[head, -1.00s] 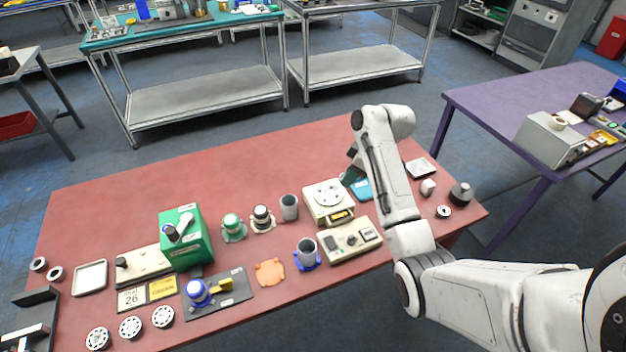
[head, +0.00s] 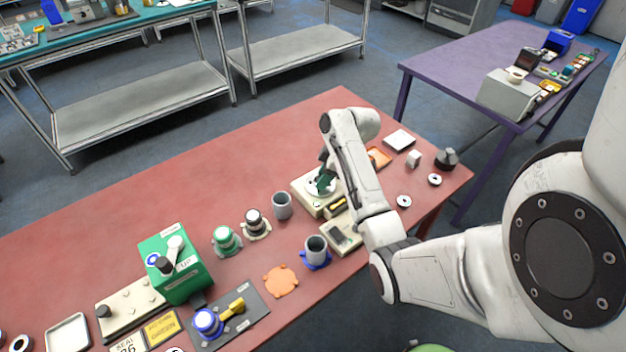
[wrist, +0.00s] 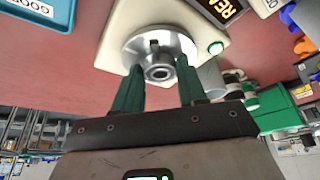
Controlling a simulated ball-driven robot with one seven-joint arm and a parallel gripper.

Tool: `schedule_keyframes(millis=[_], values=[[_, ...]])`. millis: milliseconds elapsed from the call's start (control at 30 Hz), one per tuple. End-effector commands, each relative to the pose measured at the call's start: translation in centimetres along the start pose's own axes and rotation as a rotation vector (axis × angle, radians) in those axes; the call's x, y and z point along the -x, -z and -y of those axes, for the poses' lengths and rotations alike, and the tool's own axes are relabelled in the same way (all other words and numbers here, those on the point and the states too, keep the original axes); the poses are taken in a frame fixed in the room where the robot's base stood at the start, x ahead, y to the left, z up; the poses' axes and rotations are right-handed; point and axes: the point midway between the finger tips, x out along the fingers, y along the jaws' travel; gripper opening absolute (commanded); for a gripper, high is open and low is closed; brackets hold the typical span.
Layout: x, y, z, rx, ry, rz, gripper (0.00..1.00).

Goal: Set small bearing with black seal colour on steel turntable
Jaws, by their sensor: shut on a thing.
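My gripper (wrist: 160,72) has green fingers and points down over the steel turntable (wrist: 135,44); in the head view it is at the turntable too (head: 326,180). Its fingers are shut on a small grey metal ring, the small bearing (wrist: 158,73), in the middle of the disc. I cannot make out its seal colour or whether it touches the disc. The turntable sits on a cream box (head: 304,200) with a lit green button and a display. In the head view my gripper and arm hide part of the disc.
Left of the turntable stand a grey cup (head: 282,206), a dark-topped fixture (head: 254,222) and a green-topped one (head: 226,238). A second cup (head: 316,252) stands in front. Two small rings (head: 404,201) (head: 435,179) lie to the right. The rear left of the red table (head: 150,190) is clear.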

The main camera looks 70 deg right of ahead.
Motion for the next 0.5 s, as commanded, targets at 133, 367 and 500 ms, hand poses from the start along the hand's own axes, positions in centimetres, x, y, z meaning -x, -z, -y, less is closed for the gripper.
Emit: schedule_keyframes(millis=[133, 367, 500], values=[[0.04, -0.20, -0.02, 0.002, 0.000, 0.000, 0.05], [-0.17, -0.23, 0.00, 0.002, 0.001, 0.000, 0.05], [-0.59, -0.39, 0.02, 0.002, 0.001, 0.000, 0.05]])
